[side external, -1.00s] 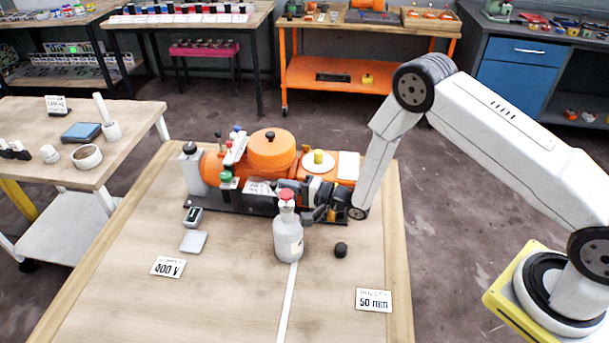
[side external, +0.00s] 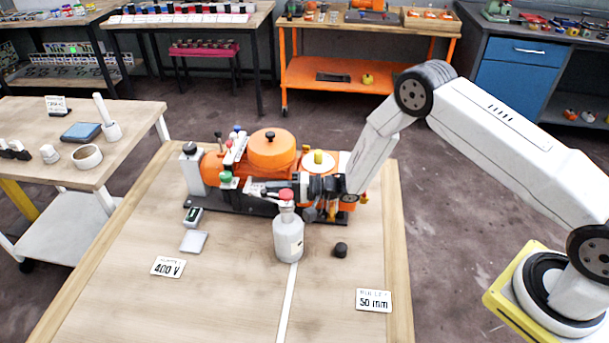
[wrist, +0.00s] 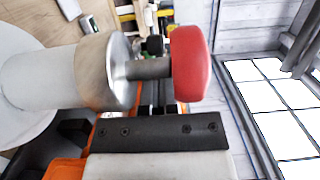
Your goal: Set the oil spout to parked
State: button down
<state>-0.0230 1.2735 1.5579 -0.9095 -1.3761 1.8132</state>
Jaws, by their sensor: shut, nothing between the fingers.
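A white bottle (side external: 288,238) stands upright on the bench with a red cap (side external: 286,195) on top. I take this cap and its neck as the oil spout. In the wrist view the bottle (wrist: 40,78) lies across the left, with a metal collar, a thin dark stem and the red cap (wrist: 189,63) close to the camera. My gripper (side external: 264,190) is shut and empty, pointing left at cap height, beside or just behind the cap. In the wrist view my gripper (wrist: 158,106) is partly hidden behind the stem. Contact with the spout cannot be told.
An orange machine (side external: 270,155) on a dark base stands behind the bottle, close to my gripper. A black knob (side external: 340,250) lies right of the bottle.

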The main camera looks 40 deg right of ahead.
jog(key=shift+a+n+g+y, duration=0.2)
jog(key=shift+n+g+y, duration=0.2)
jog(key=shift+n+g, duration=0.15)
jog(key=v, duration=0.7)
jog(key=shift+s+d, duration=0.2)
jog(key=shift+d, duration=0.15)
jog(key=shift+w, duration=0.1)
